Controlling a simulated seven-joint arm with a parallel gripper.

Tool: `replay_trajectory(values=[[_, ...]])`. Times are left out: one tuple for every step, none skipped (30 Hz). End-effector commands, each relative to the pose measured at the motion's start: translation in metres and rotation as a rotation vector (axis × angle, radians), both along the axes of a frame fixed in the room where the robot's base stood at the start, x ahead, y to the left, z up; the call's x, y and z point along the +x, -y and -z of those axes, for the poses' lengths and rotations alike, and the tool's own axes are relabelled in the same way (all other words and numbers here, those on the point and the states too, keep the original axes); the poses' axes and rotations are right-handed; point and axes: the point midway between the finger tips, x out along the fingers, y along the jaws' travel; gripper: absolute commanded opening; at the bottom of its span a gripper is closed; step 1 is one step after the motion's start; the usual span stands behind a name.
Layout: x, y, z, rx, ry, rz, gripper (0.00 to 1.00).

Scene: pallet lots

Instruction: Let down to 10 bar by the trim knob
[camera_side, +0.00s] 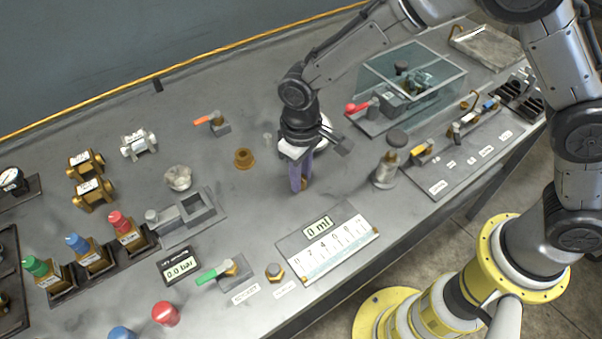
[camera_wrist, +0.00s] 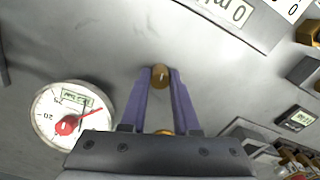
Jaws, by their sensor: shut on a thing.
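My gripper (camera_side: 300,186) points down at the middle of the bench, its purple fingers closed. In the wrist view the fingertips (camera_wrist: 161,76) are shut on a small brass knob (camera_wrist: 160,74) with a pale mark on top. In the side view the fingers mostly hide this knob. A round white dial gauge (camera_wrist: 70,98) with a red needle lies left of the fingers in the wrist view. Its numbers include 20 and 25, but its small green readout is too blurred to read. In the side view my gripper largely hides the gauge (camera_side: 327,124).
A 0.0 bar display (camera_side: 180,268) and a 0 ml panel (camera_side: 318,228) stand toward the front. A green-handled valve (camera_side: 218,272), an orange-handled valve (camera_side: 212,120) and a brass fitting (camera_side: 243,158) stand around. A clear-covered box (camera_side: 410,75) is behind right, a metal cylinder (camera_side: 387,168) nearer.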

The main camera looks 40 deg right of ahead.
Motion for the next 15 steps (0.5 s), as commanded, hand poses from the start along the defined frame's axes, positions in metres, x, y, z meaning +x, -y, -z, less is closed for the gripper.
replay_trajectory(values=[[0.0004,-0.0001,-0.0009,0.000,0.001,0.001,0.00],[0.0004,-0.0001,-0.0010,0.000,0.001,0.001,0.00],[0.0004,0.0000,-0.0010,0.000,0.001,0.001,0.35],[0.0003,0.0000,-0.0010,0.000,0.001,0.001,0.40],[0.0004,0.0000,-0.0009,0.000,0.001,0.001,0.46],[0.0003,0.0000,-0.0009,0.000,0.001,0.002,0.53],[0.0003,0.0000,-0.0008,0.000,0.001,0.002,0.58],[0.0003,-0.0001,-0.0008,0.000,0.001,0.002,0.60],[0.0003,0.0000,-0.0007,0.000,0.001,0.002,0.60],[0.0003,-0.0001,-0.0006,0.000,0.001,0.002,0.60],[0.0003,-0.0001,-0.0006,0.000,0.001,0.002,0.60],[0.0003,-0.0001,-0.0006,0.000,0.001,0.002,0.60],[0.0002,-0.0001,-0.0005,0.000,0.001,0.002,0.60],[0.0002,-0.0001,-0.0005,0.000,0.001,0.002,0.60],[0.0002,-0.0001,-0.0005,0.000,0.001,0.002,0.60]])
